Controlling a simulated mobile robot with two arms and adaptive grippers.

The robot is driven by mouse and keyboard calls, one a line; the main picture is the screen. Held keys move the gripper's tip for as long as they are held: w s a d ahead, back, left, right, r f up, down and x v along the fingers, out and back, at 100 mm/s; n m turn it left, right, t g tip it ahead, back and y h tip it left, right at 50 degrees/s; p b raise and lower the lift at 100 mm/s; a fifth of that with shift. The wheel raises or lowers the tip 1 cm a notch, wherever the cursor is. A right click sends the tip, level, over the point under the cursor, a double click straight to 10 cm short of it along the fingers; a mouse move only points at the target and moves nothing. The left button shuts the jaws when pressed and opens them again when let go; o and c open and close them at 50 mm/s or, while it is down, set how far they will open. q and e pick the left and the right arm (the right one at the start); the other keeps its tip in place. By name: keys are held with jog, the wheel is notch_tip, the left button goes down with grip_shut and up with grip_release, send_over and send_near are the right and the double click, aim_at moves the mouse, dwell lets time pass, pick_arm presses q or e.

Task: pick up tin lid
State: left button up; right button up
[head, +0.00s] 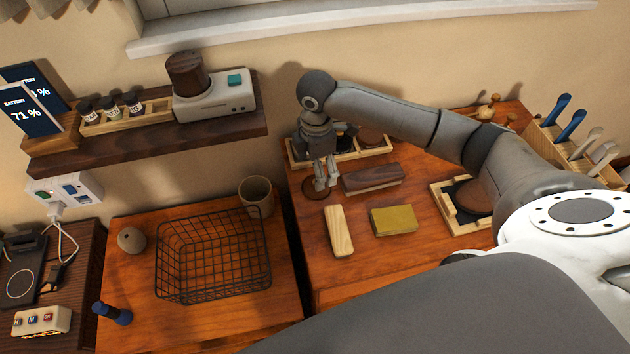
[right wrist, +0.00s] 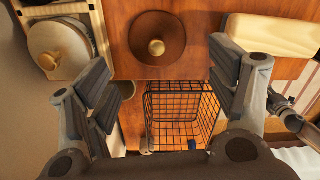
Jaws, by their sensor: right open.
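A round brown lid with a gold knob, which I take as the tin lid (right wrist: 140,50), lies flat on the orange-brown wooden top near its left edge. In the head view the lid (head: 311,190) is partly hidden by my right gripper (head: 326,184). In the right wrist view my right gripper (right wrist: 158,78) has its fingers wide apart with nothing between them. The lid shows beyond the fingertips, and the fingers do not appear to touch it. My left gripper is not in view.
A dark wooden block (head: 373,179), a pale wooden bar (head: 339,231) and a yellow block (head: 393,220) lie close to the lid. A wooden tray (head: 380,153) stands behind. A black wire basket (head: 212,262) sits on the lower top at left.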

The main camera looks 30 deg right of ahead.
aim_at(308, 184)
jog(key=shift+f, duration=0.8)
jog(key=shift+a+f+p, duration=0.1)
jog(key=shift+f+p, duration=0.2)
jog(key=shift+f, duration=0.05)
notch_tip(308, 184, down, 4)
jog(key=shift+w+f+p, duration=0.1)
jog(key=shift+w+p, duration=0.05)
jog(key=shift+p, duration=0.6)
jog(key=shift+f, duration=0.25)
jog(key=shift+c, duration=0.4)
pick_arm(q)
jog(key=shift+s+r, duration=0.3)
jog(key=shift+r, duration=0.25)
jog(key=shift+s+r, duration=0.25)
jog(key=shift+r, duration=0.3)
pick_arm(e)
jog(key=c, duration=0.5)
